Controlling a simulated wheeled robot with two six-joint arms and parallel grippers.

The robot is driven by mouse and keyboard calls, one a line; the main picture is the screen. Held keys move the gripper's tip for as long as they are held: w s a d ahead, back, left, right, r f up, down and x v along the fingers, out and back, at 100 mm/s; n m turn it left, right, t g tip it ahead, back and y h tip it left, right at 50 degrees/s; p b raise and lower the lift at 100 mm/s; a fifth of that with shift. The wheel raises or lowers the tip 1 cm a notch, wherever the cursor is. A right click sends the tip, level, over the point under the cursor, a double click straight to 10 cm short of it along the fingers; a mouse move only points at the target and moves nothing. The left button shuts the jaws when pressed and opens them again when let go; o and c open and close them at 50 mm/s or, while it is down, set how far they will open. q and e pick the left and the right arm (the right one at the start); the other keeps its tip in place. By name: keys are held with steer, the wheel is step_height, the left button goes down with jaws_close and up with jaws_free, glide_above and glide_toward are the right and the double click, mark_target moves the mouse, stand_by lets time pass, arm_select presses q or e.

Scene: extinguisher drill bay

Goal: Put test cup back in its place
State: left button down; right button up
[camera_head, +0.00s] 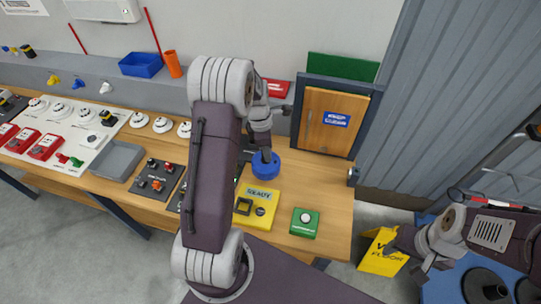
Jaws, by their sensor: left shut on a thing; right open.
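My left gripper (266,151) reaches over the bench and points down. It is shut on a round blue thing, which looks like the test cup (267,166). The cup is beside the yellow box, on its far side. I cannot tell whether the cup touches the bench or hangs just above it. My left arm hides part of the bench. My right gripper (408,258) is open and empty at the lower right, away from the bench, in front of the yellow floor sign.
The yellow box (265,196) and a green button box (305,223) stand on the wooden bench (333,224). Grey panels, an empty grey tray (118,160) and several red call points lie left. A wooden-door cabinet (325,122) stands behind. A yellow floor sign (380,262) stands right.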

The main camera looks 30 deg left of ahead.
arm_select(q)
steer(key=w, duration=0.1)
steer(key=w+f, duration=0.1)
steer(key=shift+w+f, duration=0.25)
steer(key=shift+w, duration=0.1)
steer(key=shift+s+f, duration=0.1)
steer(key=shift+f, duration=0.05)
step_height(320, 180, down, 3)
steer(key=shift+s+r+p, duration=0.1)
steer(key=shift+p, duration=0.6)
steer(key=shift+w+f, duration=0.2)
steer(key=shift+f, duration=0.3)
steer(key=shift+s+f, duration=0.1)
steer(key=c, duration=1.2)
jaws_free()
steer(key=shift+o, duration=0.3)
